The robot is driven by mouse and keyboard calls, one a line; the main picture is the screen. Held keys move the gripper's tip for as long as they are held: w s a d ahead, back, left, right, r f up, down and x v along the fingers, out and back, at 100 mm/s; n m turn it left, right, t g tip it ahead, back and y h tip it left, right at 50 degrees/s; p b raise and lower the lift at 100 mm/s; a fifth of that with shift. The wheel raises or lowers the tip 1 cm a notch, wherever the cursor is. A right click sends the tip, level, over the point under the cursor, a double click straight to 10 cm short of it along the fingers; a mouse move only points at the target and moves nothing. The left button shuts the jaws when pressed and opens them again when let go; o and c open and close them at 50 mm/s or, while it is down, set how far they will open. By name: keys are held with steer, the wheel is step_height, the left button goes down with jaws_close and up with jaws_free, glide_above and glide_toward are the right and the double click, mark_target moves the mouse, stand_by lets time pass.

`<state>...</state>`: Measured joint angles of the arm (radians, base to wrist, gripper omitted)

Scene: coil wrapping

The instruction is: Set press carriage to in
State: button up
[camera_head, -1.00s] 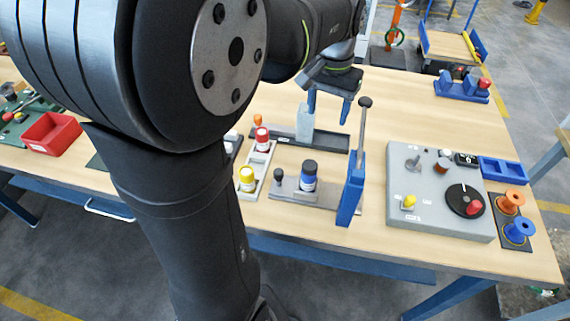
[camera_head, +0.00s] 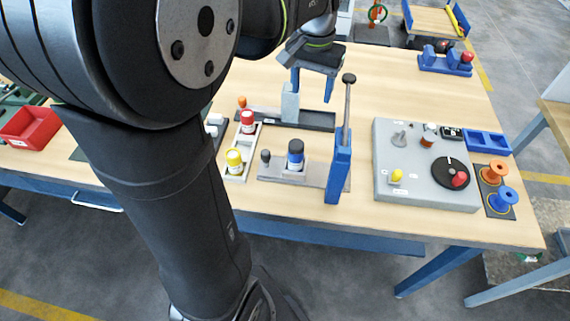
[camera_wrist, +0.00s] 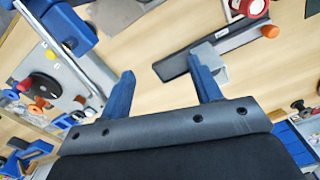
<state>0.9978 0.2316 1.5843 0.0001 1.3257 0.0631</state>
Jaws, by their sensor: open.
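The press has a blue upright (camera_head: 338,168) with a tall lever (camera_head: 347,105) ending in a dark knob. I cannot tell for sure which part is the carriage. My gripper (camera_head: 312,88) is open and empty, fingers down, behind the press. In the wrist view, my gripper (camera_wrist: 162,70) has its right finger overlapping a pale grey block (camera_wrist: 217,66) on a dark rail; contact is unclear.
The dark rail (camera_head: 315,121) with its upright grey block (camera_head: 290,103) lies behind the press. A tray with red and yellow capped jars (camera_head: 242,160) is left. A grey control panel (camera_head: 415,190), blue tray (camera_head: 486,143) and spools (camera_head: 502,198) are right.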

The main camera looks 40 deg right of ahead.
steer(key=shift+c, duration=1.3)
steer(key=shift+a, duration=0.15)
step_height(320, 180, up, 2)
steer(key=n, duration=1.7)
glide_above(265, 152)
step_height(265, 152, down, 17)
steer(key=shift+f, duration=0.15)
